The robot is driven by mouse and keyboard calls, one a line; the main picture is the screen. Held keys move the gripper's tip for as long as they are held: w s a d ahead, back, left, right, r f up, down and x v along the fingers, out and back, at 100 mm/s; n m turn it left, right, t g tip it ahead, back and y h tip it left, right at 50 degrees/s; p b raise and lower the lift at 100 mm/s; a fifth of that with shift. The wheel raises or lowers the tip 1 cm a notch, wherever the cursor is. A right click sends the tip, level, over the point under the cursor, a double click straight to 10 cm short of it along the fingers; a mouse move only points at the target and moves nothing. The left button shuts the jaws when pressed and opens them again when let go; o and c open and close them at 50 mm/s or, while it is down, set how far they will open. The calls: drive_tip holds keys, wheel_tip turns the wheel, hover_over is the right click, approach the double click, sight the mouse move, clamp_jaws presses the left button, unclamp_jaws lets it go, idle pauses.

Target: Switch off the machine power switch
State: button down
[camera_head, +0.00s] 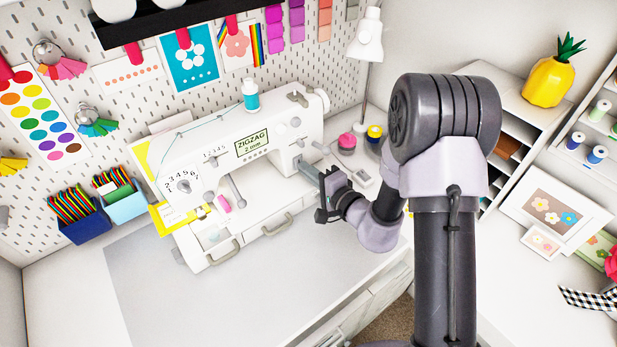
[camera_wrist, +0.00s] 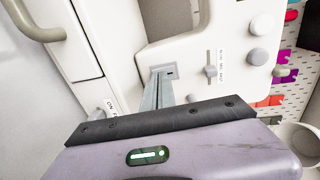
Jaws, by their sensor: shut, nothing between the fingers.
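The white sewing machine (camera_head: 243,150) stands on the desk, with a "ZIGZAG" panel on its front. My gripper (camera_head: 301,162) is shut and empty at the machine's right end. In the wrist view my fingertips (camera_wrist: 162,72) meet or overlap a small grey rectangular fitting (camera_wrist: 171,72) on the white housing; contact is not clear. A label with "ON" (camera_wrist: 111,105) shows lower left of the fingers, partly cut off by my gripper's dark bar. The power switch cannot be made out clearly, nor its position; my fingers may cover part of it.
A slider marked slow and fast (camera_wrist: 211,71) and round knobs (camera_wrist: 262,25) lie right of my fingers. The desk's front left (camera_head: 150,290) is clear.

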drive_tip(key=f+t+y+b, duration=0.1)
drive_tip(key=b, duration=0.6)
drive_tip(key=shift+w+a+f+t, duration=0.1)
drive_tip(key=shift+f+t, duration=0.2)
drive_tip(key=shift+f, duration=0.1)
drive_tip(key=b, duration=0.2)
drive_tip(key=shift+r+b, duration=0.2)
drive_tip(key=shift+b, duration=0.1)
drive_tip(key=shift+r, duration=0.35)
drive_tip(key=shift+a, duration=0.1)
